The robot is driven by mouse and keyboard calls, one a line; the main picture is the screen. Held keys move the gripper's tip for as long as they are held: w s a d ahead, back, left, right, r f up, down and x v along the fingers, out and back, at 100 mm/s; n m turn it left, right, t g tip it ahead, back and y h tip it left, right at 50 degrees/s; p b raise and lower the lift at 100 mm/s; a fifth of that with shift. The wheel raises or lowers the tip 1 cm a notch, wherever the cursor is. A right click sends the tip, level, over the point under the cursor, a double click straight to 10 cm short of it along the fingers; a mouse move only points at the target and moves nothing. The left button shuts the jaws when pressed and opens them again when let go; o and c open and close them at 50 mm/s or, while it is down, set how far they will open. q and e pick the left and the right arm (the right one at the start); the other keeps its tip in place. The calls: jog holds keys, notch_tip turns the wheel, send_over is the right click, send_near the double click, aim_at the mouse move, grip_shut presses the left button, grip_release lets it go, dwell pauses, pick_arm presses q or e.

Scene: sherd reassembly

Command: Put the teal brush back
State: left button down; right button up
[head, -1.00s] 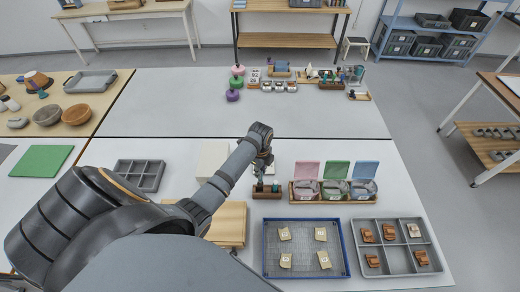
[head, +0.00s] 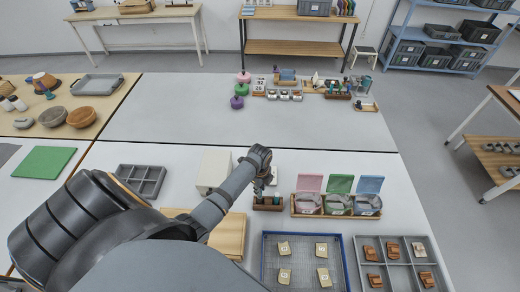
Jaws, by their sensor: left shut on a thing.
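My left gripper (head: 260,188) reaches in over a small brown wooden holder (head: 268,206) in the middle of the white table. It points down and is shut on a thin thing, which looks like the brush; the gripper hides most of it and its colour is hard to tell. The thing's lower end is at the holder's left part, and I cannot tell whether it is inside. A small teal and white bit (head: 277,197) shows at the holder's right part. My right gripper is not in view.
Right of the holder stand pink, green and blue lidded bins (head: 338,207). In front lie a blue-rimmed tray (head: 345,262) with pale sherds and a grey divided tray (head: 389,264) with brown sherds. A white block (head: 212,170) is left of the gripper.

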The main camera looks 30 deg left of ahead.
pick_arm(q)
jog(key=c, duration=1.3)
grip_release()
jog(key=shift+w, duration=0.15)
jog(key=shift+o, duration=0.4)
jog(key=shift+r, duration=0.1)
notch_tip(320, 180, up, 12)
jog(key=b, duration=0.2)
jog(key=shift+r+b, duration=0.2)
jog(key=shift+b, duration=0.2)
jog(key=shift+r, duration=0.3)
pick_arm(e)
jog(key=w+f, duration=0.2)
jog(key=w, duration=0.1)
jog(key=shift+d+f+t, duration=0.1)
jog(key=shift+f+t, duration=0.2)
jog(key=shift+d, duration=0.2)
pick_arm(q)
jog(key=shift+d+f, duration=0.1)
